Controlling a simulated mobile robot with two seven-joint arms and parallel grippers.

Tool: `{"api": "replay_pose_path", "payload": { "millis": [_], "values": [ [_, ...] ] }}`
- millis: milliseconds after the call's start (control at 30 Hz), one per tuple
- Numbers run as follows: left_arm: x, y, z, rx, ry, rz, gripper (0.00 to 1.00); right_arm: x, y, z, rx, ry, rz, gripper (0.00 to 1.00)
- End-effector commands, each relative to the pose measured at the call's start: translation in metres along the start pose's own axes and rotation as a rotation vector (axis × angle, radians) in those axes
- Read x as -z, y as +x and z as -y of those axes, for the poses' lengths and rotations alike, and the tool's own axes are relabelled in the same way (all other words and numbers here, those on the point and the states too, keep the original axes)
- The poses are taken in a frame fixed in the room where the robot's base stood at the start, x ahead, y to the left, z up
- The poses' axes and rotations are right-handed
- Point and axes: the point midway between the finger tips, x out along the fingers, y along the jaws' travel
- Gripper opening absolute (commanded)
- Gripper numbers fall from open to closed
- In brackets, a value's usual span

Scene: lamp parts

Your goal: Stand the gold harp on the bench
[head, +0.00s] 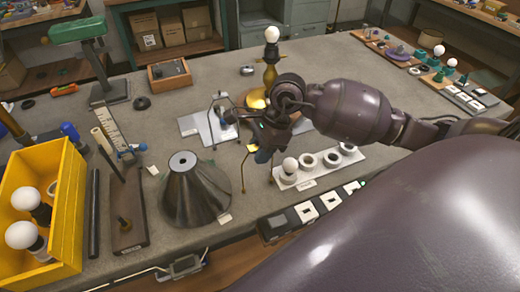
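My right gripper (246,137) reaches in from the right over the middle of the bench (330,80). Its two blue-tipped fingers are spread apart, and I see nothing clamped between them. Thin gold wire (243,174), which looks like part of the gold harp, stands below and beside the fingers. My gripper hides much of it, so I cannot tell its full shape or whether the fingers touch it. A brass lamp base (269,76) with a white bulb (271,34) stands upright just behind the gripper. My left gripper is not in view.
A dark cone shade (195,190) stands left of the gripper. A white holder strip (325,168) with rings and a bulb lies to its right. A yellow bin (70,205) with bulbs is at the left. A wooden tray (169,74) is behind. Bench is clear at the back middle.

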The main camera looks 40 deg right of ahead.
Motion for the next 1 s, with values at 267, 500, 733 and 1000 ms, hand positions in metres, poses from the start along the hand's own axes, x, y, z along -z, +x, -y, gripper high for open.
{"api": "replay_pose_path", "payload": {
  "millis": [267, 500, 733, 1000],
  "values": [
    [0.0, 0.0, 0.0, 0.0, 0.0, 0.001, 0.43, 0.0, -0.001, 0.0, 0.0, 0.0, 0.0, 0.48],
    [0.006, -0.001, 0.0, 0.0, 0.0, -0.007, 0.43, -0.002, -0.004, 0.0, 0.0, 0.0, 0.0, 0.48],
    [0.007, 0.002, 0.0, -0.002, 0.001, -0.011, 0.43, 0.0, -0.037, 0.001, 0.003, 0.0, -0.003, 0.48],
    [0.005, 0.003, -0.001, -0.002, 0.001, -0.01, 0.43, 0.0, -0.089, 0.001, 0.002, 0.0, -0.003, 0.48]
  ]
}}
